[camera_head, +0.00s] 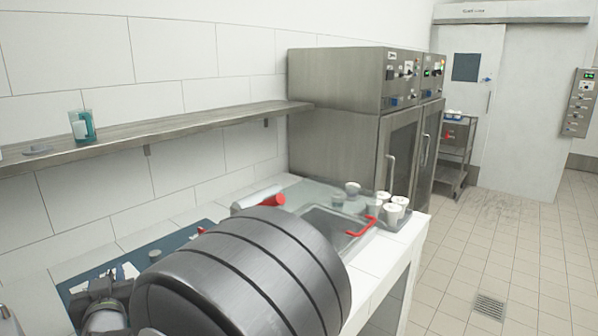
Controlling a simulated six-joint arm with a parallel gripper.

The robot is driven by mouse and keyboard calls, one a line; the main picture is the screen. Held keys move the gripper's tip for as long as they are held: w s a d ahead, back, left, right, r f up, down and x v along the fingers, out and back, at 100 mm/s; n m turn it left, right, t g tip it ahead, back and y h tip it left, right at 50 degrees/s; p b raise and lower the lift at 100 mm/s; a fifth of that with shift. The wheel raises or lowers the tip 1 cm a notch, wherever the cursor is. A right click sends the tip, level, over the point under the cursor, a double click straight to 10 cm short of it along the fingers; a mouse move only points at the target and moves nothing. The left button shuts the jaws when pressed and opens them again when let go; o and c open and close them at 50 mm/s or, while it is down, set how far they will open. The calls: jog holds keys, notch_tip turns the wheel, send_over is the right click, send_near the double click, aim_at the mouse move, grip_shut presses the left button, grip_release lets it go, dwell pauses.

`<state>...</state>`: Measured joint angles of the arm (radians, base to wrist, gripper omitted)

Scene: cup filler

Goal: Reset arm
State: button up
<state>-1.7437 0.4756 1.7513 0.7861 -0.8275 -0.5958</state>
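A dark jointed mechanism (103,300) at the lower left looks like my gripper, over the blue mat (195,241). Its fingertips cannot be made out, so I cannot tell whether it is open, shut or holding anything. A large dark grey ribbed cylinder (265,270) fills the lower middle beside it and hides much of the counter. I cannot tell whether this cylinder is part of my arm.
White cups (396,208) stand at the right end of the counter (395,258), by a sunken tray with a red handle (362,228). A white cylinder with a red end (268,201) lies behind. A shelf (180,124) and steel cabinets (345,120) border the counter.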

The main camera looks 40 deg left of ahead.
jog(key=shift+n+g+y, duration=0.5)
jog(key=shift+n+g, duration=0.5)
jog(key=shift+g, duration=0.5)
jog(key=shift+n+g, duration=1.2)
jog(key=shift+g, duration=0.7)
jog(key=shift+n+g, duration=1.2)
jog(key=shift+g, duration=0.7)
jog(key=shift+r, duration=0.15)
jog(key=shift+m+t+y, duration=0.6)
jog(key=shift+y, duration=0.2)
jog(key=s, duration=0.1)
jog(key=s+d+r, duration=0.2)
jog(key=shift+s+r, duration=0.25)
jog(key=shift+s, duration=0.1)
jog(key=s+d+m+t, duration=0.1)
jog(key=d, duration=0.1)
jog(key=s+d+r+m+t, duration=0.1)
jog(key=s+d+t, duration=0.1)
jog(key=shift+y, duration=0.4)
jog(key=d+f+m+t+h, duration=0.35)
jog(key=d+t, duration=0.35)
jog(key=d, duration=0.3)
jog(key=x, duration=1.7)
jog(key=shift+s+a+f, duration=0.15)
jog(key=shift+a+f, duration=0.05)
jog(key=shift+a, duration=0.05)
jog(key=shift+c, duration=0.2)
